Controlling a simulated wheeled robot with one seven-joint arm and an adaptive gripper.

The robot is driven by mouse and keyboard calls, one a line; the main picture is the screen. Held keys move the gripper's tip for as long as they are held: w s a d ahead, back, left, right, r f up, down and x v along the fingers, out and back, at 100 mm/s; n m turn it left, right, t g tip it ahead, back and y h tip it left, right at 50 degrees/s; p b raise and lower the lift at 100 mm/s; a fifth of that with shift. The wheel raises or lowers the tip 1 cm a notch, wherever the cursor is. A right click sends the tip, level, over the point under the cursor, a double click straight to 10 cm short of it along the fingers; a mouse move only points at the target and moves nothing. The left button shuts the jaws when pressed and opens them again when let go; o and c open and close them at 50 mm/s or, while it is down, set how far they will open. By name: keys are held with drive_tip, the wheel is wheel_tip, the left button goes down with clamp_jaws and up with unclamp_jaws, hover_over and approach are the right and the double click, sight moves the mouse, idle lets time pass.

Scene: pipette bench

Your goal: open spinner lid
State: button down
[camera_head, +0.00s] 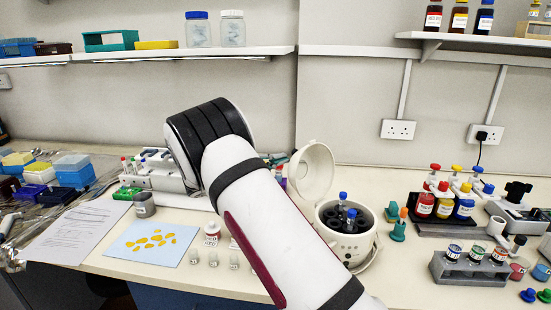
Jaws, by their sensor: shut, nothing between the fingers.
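The spinner (372,245) is a small white round machine on the bench, right of my arm. Its white lid (313,170) is raised and stands tilted up at the back left of the body, so the dark rotor (333,222) shows. Blue-capped tubes (350,217) stand in the rotor. My white arm crosses the middle of the view and hides the spinner's left side in part. My gripper does not show; the arm hides it or it lies out of view.
Right of the spinner are a rack of red, yellow and blue bottles (444,206) and a grey rack with jars (468,270). A blue sheet with yellow pieces (152,243) and small vials (213,259) lie left of my arm. Shelves hang above.

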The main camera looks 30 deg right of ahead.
drive_tip(key=shift+s+d+r+m+p, duration=0.15)
drive_tip(key=shift+s+r+m+p, duration=0.2)
drive_tip(key=shift+s+r+m, duration=0.25)
drive_tip(key=shift+s+d+r+m+p, duration=0.15)
drive_tip(key=shift+s+r+m+p, duration=0.2)
drive_tip(key=shift+s+r+m, duration=0.2)
